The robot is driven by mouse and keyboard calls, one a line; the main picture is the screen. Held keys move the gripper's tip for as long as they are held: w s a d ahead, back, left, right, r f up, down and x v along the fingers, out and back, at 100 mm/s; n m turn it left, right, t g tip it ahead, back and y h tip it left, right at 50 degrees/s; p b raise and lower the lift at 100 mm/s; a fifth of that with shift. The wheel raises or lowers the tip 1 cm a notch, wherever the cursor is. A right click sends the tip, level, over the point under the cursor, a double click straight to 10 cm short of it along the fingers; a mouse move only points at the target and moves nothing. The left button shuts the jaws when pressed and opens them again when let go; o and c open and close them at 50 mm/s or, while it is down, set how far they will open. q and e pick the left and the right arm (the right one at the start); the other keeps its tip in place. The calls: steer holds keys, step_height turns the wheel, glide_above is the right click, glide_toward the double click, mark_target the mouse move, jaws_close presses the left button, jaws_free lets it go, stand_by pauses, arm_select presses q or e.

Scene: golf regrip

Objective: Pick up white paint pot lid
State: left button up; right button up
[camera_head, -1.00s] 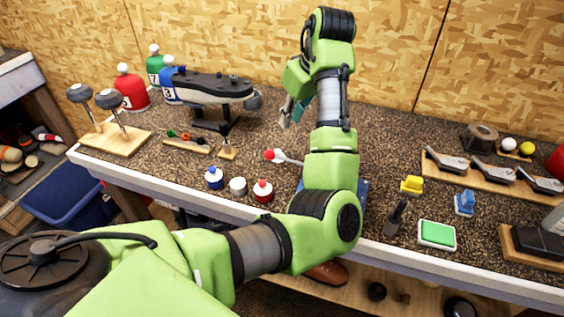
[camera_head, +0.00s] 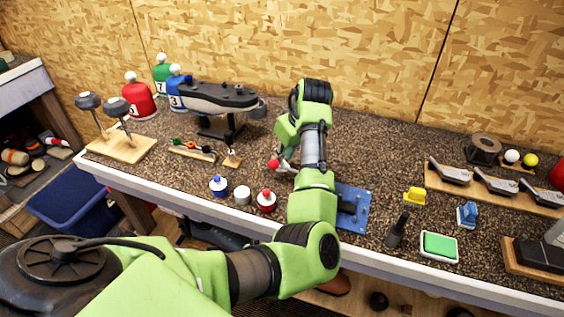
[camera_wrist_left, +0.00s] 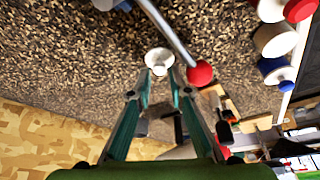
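A small white round piece, which looks like the white paint pot lid (camera_wrist_left: 159,57), lies on the speckled bench top in the left wrist view. It is just beyond and between the fingertips of my left gripper (camera_wrist_left: 161,77), which is open; I cannot tell whether a finger touches it. In the head view the left gripper (camera_head: 286,156) is low over the bench, largely hidden behind its arm, and the lid cannot be made out. The white paint pot (camera_head: 242,195) stands between the blue pot (camera_head: 218,187) and the red pot (camera_head: 266,202). My right gripper is not in view.
A metal rod with a red ball end (camera_wrist_left: 200,73) lies close beside the fingers. A stand with a grey club-like piece (camera_head: 217,97) and a tool tray (camera_head: 193,150) are to the left. A blue plate (camera_head: 352,213) lies right of the arm. The bench behind the gripper is clear.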

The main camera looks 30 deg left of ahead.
arm_select(q)
steer(key=shift+x, duration=1.15)
steer(key=c, duration=0.4)
steer(key=shift+c, duration=0.2)
steer(key=shift+r, duration=0.15)
